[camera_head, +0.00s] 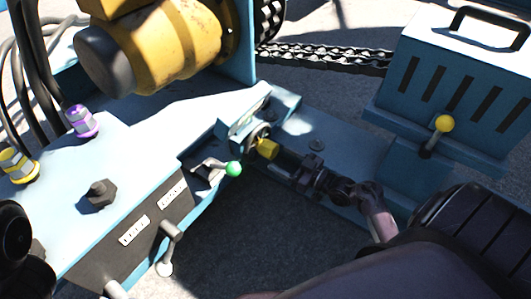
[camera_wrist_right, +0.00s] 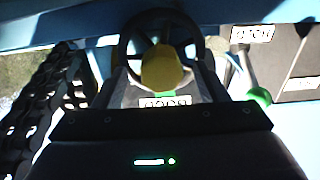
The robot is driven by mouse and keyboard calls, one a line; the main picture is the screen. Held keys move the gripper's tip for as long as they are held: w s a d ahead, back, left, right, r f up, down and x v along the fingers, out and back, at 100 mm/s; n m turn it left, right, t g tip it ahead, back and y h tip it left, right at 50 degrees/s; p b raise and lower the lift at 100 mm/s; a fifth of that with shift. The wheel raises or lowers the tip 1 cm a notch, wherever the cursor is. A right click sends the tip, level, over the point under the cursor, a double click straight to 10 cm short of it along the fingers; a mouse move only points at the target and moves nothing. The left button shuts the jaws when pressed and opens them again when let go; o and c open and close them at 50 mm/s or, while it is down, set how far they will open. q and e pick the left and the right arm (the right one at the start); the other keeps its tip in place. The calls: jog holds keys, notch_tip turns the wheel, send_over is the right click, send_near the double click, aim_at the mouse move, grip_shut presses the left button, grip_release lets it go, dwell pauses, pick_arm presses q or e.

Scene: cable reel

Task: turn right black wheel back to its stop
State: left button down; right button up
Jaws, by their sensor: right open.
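The black wheel (camera_wrist_right: 129,47) is a spoked ring with a yellow hub (camera_wrist_right: 162,68) in the right wrist view. In the head view the wheel (camera_head: 258,131) shows small at the blue bracket, with the yellow hub (camera_head: 267,149) facing my right gripper (camera_head: 279,158). My right gripper (camera_wrist_right: 163,84) is open, with one finger on each side of the hub, at the wheel's lower part. I cannot tell whether the fingers touch the wheel. The wheel's lower rim is partly hidden. My left gripper is not seen.
A lever with a green knob (camera_head: 233,169) stands close left of my right gripper. A yellow-knobbed lever (camera_head: 444,124) and a blue slotted box (camera_head: 455,75) are at the right. A chain (camera_head: 325,60) runs behind. A yellow motor (camera_head: 170,45) is at the upper left.

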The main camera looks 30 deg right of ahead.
aim_at(275, 156)
jog(key=b+x, duration=0.1)
jog(key=x, duration=0.4)
jog(key=shift+w+a+b, duration=0.15)
jog(key=shift+b, duration=0.2)
jog(key=c, duration=1.4)
